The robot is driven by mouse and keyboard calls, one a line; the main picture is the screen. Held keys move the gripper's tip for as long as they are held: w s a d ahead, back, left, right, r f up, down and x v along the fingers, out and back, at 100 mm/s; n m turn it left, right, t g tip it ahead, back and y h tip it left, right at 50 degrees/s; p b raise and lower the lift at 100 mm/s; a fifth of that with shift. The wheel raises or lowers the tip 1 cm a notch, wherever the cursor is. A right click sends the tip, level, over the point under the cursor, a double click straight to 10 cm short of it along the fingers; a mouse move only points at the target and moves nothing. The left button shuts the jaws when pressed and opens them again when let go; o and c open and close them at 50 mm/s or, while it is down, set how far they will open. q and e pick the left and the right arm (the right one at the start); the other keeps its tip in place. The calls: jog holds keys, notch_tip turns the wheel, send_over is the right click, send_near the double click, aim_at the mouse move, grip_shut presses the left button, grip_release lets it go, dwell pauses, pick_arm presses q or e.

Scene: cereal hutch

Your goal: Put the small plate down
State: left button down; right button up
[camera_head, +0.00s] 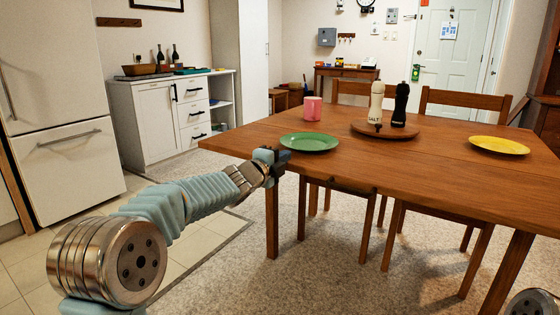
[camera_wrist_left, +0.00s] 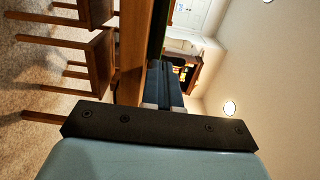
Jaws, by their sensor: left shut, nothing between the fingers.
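A green plate (camera_head: 310,142) lies flat on the wooden table (camera_head: 380,172), close to its near left edge. A yellow plate (camera_head: 498,146) lies on the right part of the table. My left gripper (camera_head: 282,160) is shut and empty at the table's edge, just left of and below the green plate in the head view. Whether it touches the plate is unclear. In the left wrist view, the fingers (camera_wrist_left: 165,82) are together beside the brown table edge, with a dark green strip (camera_wrist_left: 157,30) beyond them. My right gripper is out of view.
A pink mug (camera_head: 313,108) stands behind the green plate. A round wooden board (camera_head: 368,131) holds a white salt mill (camera_head: 376,103) and a black mill (camera_head: 400,105). Two chairs stand behind the table, and others show below its near edge. Bare tabletop lies between the plates.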

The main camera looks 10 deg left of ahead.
pick_arm(q)
jog(key=b+v, duration=0.1)
jog(key=v, duration=0.8)
jog(key=shift+s+b, duration=0.15)
jog(key=shift+b, duration=0.15)
